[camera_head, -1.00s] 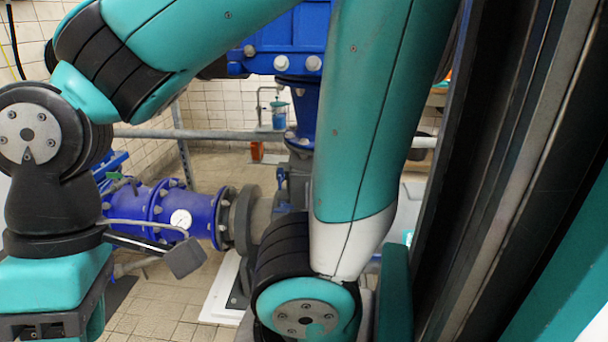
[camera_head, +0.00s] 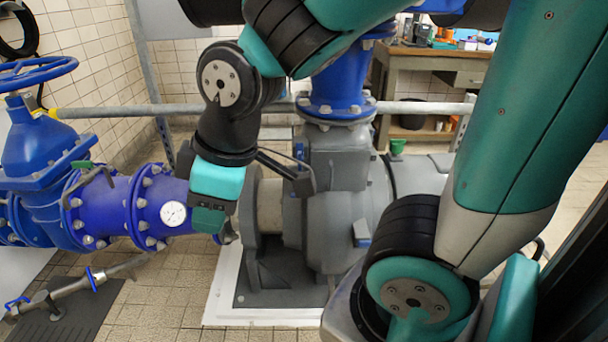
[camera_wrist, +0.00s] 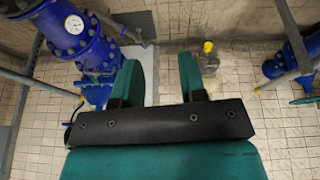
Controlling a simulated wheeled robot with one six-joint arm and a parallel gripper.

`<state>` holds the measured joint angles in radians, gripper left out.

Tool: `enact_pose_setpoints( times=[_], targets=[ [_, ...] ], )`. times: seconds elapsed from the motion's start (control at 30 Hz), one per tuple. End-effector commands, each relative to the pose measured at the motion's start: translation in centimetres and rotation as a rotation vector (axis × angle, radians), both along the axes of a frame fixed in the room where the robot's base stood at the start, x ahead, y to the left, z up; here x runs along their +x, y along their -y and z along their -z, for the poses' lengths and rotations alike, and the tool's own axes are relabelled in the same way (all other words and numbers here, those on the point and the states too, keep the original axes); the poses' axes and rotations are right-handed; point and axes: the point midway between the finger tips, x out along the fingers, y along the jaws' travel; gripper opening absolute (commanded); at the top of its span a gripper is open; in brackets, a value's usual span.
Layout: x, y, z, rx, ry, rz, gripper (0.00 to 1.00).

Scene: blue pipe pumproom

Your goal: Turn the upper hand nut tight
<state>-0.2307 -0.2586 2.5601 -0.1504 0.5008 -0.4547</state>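I cannot pick out the upper hand nut for certain in either view. My gripper (camera_head: 208,218) points down in front of the blue pipe (camera_head: 110,205), just right of the round gauge (camera_head: 173,213) in the head view. In the wrist view its two teal fingers (camera_wrist: 159,82) stand apart with nothing between them but tiled floor and a pale strip behind. A small yellow-topped fitting (camera_wrist: 208,47) shows beyond the right finger. The blue pipe and its gauge (camera_wrist: 74,24) are at upper left there.
A grey pump (camera_head: 335,200) on a white-edged base stands right of the gripper. A blue valve with a handwheel (camera_head: 35,72) is at left. A grey rail (camera_head: 110,112) crosses behind. A thin pipe with blue levers (camera_head: 75,288) lies low at left. Tiled floor is open in front.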

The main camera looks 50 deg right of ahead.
Motion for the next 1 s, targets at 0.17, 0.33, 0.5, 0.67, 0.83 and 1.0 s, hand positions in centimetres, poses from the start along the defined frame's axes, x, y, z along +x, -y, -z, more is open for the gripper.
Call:
enact_pose_setpoints(
  times=[0.17,0.33,0.5,0.67,0.83,1.0],
  targets=[
    [5.0,6.9,10.2,-0.312,0.23,-0.117,0.38],
    [7.9,13.8,15.4,-0.716,0.351,-0.28,0.38],
    [9.1,20.1,18.8,-1.18,0.334,-0.483,0.38],
    [9.2,24.4,20.2,-1.6,0.19,-0.683,0.38],
    [8.8,26.4,20.1,-1.901,-0.006,-0.847,0.38],
    [8.5,27.1,19.4,-2.028,-0.123,-0.922,0.38]
  ],
)
